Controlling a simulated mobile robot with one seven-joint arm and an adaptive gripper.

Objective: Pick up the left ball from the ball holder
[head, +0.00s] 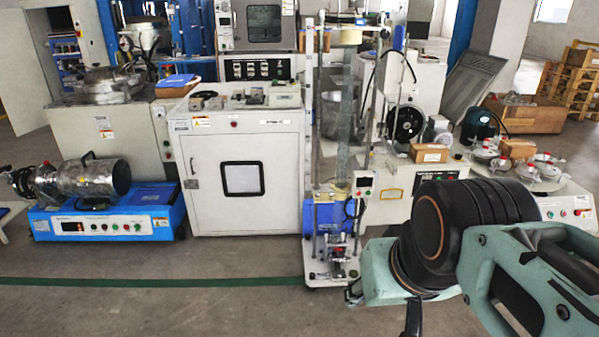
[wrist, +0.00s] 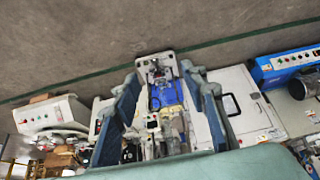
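My gripper (wrist: 161,78) shows in the wrist view with its two blue-padded fingers spread wide apart. Nothing is held between them. I cannot make out a ball holder or any ball in either view. In the head view my arm fills the lower right, and the fingers cannot be made out clearly there.
A white cabinet (head: 205,175) stands left of the tall machine, and a blue-based machine (head: 105,224) farther left. A white bench machine (head: 560,203) with several round fixtures is at the right. The grey floor (head: 160,300) in front is clear, crossed by a green line (head: 190,281).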

